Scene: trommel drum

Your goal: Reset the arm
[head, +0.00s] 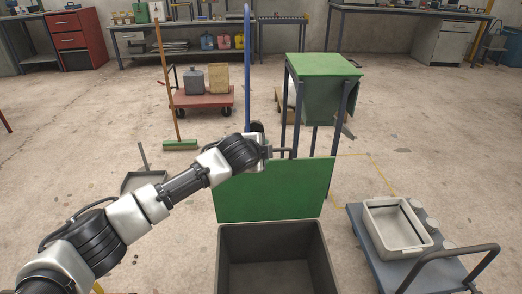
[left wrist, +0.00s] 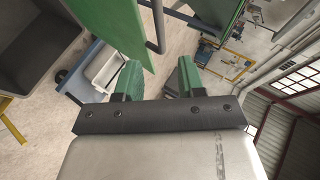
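My left arm reaches in from the left in the head view. Its gripper (head: 280,151) is held just above the top edge of a green panel (head: 270,190), in front of the green hopper's legs. In the left wrist view the two green-tipped fingers of my left gripper (left wrist: 159,78) stand apart with nothing held between them. The green panel (left wrist: 112,28) and a dark post (left wrist: 158,25) show beyond the fingers. My right gripper is in neither view.
A grey bin (head: 274,228) stands open below the panel. A green hopper (head: 323,66) on blue legs stands behind it. A cart (head: 374,272) with a white tray (head: 371,228) is at right. A red trolley (head: 202,98), broom (head: 180,145) and dustpan (head: 142,180) stand at left.

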